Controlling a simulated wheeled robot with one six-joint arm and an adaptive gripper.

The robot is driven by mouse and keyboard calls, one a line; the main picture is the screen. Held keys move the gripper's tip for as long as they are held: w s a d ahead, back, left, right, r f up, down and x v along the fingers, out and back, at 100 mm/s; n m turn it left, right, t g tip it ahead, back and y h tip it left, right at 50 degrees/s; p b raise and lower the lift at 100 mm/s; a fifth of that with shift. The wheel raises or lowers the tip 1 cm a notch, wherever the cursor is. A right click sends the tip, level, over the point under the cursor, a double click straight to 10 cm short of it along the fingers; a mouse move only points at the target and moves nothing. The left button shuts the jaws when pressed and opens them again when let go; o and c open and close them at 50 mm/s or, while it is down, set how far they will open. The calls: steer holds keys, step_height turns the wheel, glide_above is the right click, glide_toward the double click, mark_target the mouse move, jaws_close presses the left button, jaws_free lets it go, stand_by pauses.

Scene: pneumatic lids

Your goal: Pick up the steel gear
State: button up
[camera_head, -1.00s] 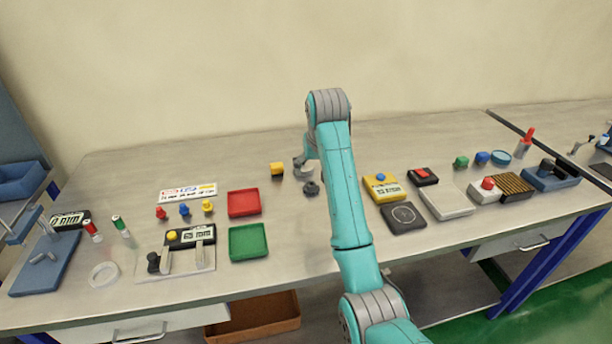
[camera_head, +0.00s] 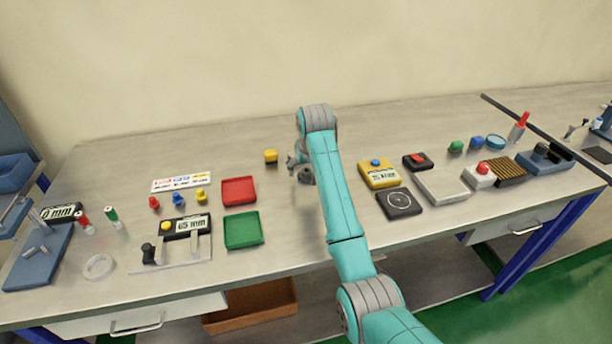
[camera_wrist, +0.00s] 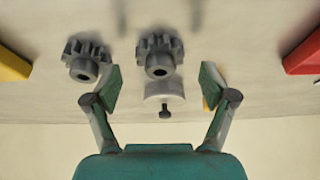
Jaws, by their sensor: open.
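Two grey toothed gears with round hubs show in the wrist view: one gear (camera_wrist: 159,55) near the middle, and another gear (camera_wrist: 86,58) to its left. I cannot tell by look which is steel. In the head view one dark gear (camera_head: 305,176) lies on the table beside my arm; the other seems hidden behind the arm. My gripper (camera_wrist: 158,88) is open and empty, its green-padded fingers spread wide. The middle gear lies beyond the fingertips, roughly in line with the gap. A pale rounded piece (camera_wrist: 165,90) with a dark knob shows between the fingers.
A red tray (camera_head: 239,191) and a green tray (camera_head: 243,230) lie left of my arm. A yellow block (camera_head: 270,156) stands behind, near my gripper. A yellow device (camera_head: 379,174) and a black square pad (camera_head: 399,204) lie to the right. The table between the trays and arm is clear.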

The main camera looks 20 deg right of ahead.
steer(key=shift+w+f, duration=0.15)
steer(key=shift+f, duration=0.3)
